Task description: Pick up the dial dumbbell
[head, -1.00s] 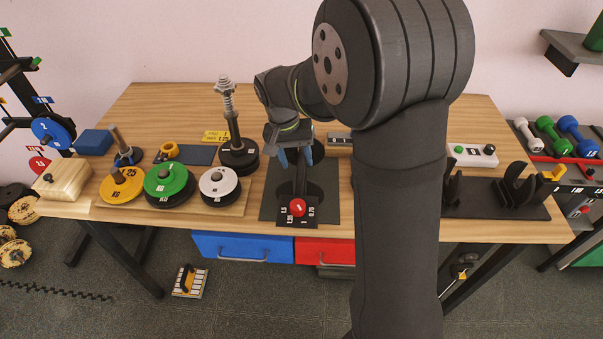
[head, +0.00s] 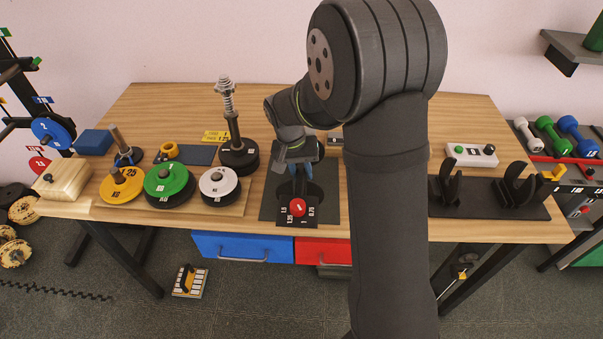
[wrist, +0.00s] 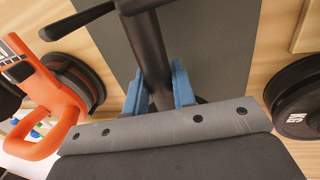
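The dial dumbbell (head: 299,209) lies in its dark base, with a numbered dial plate and red knob at the front. Its dark bar (wrist: 150,50) runs between the blue fingertips in the wrist view. My gripper (head: 305,163) is down over the bar behind the dial, pointing downward. In the wrist view my gripper (wrist: 160,88) has one blue finger close on each side of the bar. I cannot tell whether the fingers press on it. The bar's lower part and the far end of the dumbbell are hidden by my gripper.
A post with a spring (head: 231,120) and a white-topped plate (head: 218,184) stand left of the base. Green (head: 168,183) and yellow (head: 121,186) plates are further left. A black cradle (head: 492,195) and button box (head: 471,154) are at right. My arm hides the table between.

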